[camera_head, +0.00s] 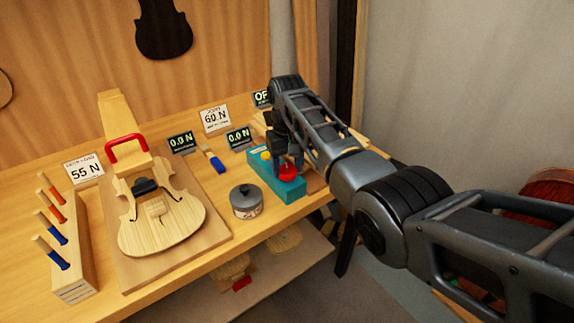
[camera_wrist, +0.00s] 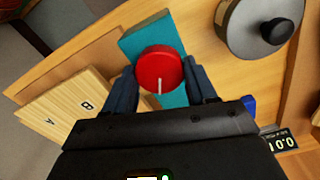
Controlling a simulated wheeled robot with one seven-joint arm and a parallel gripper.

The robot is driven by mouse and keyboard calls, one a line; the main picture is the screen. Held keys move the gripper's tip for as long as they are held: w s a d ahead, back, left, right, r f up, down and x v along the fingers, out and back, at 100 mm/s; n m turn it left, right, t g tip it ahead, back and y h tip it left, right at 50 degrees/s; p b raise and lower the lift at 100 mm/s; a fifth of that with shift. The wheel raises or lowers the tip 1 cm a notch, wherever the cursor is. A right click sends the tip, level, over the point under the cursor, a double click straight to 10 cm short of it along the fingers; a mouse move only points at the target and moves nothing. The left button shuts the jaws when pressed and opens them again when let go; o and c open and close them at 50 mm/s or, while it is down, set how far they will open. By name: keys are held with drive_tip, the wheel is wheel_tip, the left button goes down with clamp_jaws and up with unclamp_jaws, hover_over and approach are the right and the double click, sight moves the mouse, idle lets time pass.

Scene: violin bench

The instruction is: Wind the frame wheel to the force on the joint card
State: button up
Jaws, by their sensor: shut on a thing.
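The red wheel (camera_head: 287,173) sits on the teal frame (camera_head: 292,189) at the right of the bench. In the wrist view the red wheel (camera_wrist: 158,68) has a white mark pointing towards the bottom of the picture. My gripper (camera_wrist: 160,85) is shut on it, one finger on each side. In the head view my gripper (camera_head: 284,158) comes down over the frame and partly hides it. The joint card (camera_head: 215,119) appears to read 60 N. Two displays, one left (camera_head: 181,142) and one nearer the frame (camera_head: 238,137), read 0.0 N.
Another card (camera_head: 84,169) reads 55 N. A violin body (camera_head: 160,225) with a red clamp (camera_head: 127,142) lies on a board. A grey lidded pot (camera_head: 246,202) stands close left of the frame. A tool rack (camera_head: 72,262) is at left. A display (camera_head: 262,98) beside my arm is partly hidden.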

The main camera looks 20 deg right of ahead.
sight(287, 169)
drive_tip(key=m, duration=0.5)
drive_tip(key=shift+r+m, duration=0.1)
drive_tip(key=shift+m, duration=0.2)
drive_tip(key=m, duration=0.5)
drive_tip(key=shift+m, duration=0.4)
drive_tip(key=o, duration=1.1)
drive_tip(key=shift+c, duration=0.2)
drive_tip(key=shift+r+b, duration=0.55)
drive_tip(key=shift+r, duration=3.3)
